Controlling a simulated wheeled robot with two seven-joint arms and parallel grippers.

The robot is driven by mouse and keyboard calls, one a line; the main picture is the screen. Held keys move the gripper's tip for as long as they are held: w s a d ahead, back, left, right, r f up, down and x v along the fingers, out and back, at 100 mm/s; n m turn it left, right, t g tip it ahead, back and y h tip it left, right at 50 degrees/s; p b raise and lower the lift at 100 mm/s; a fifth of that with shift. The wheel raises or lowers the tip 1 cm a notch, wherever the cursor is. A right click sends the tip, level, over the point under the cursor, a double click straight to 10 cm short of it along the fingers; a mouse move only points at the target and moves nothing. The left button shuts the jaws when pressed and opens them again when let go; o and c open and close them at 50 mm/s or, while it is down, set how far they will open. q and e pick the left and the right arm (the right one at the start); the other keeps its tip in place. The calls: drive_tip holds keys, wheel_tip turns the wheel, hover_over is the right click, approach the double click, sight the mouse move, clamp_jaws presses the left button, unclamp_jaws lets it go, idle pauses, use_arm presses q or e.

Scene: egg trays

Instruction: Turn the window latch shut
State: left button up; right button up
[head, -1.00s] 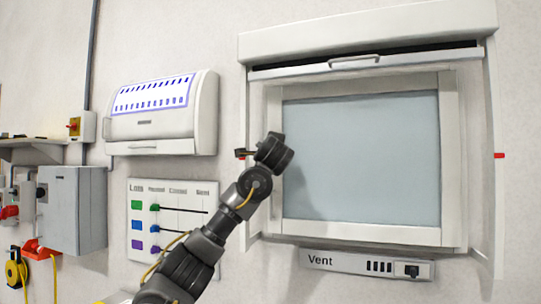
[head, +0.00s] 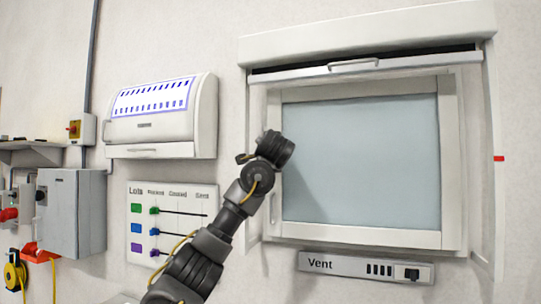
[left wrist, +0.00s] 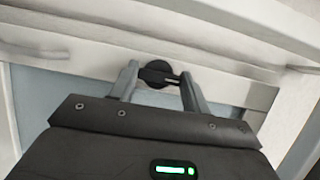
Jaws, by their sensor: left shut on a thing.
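The window (head: 361,160) has a pale blue-grey pane in a white frame on the wall, in the head view. In the head view my left gripper (head: 272,150) lies over the left side of the window frame and hides the latch. A small dark part sticks out to its left; I cannot tell what it is. My right gripper is not in view.
A white rolled cover with a handle (head: 353,66) hangs above the pane. A Vent panel (head: 340,264) is below. Left of my arm are a white box (head: 160,140), a Lots board (head: 165,222) and a grey cabinet (head: 75,210). The front of the pane is clear.

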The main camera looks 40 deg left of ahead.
use_arm(q)
drive_tip(key=o, duration=1)
drive_tip(key=b+v, duration=0.4)
drive_tip(key=v, duration=0.6)
drive_tip(key=shift+s+d, duration=0.2)
drive_tip(key=shift+s, duration=0.15)
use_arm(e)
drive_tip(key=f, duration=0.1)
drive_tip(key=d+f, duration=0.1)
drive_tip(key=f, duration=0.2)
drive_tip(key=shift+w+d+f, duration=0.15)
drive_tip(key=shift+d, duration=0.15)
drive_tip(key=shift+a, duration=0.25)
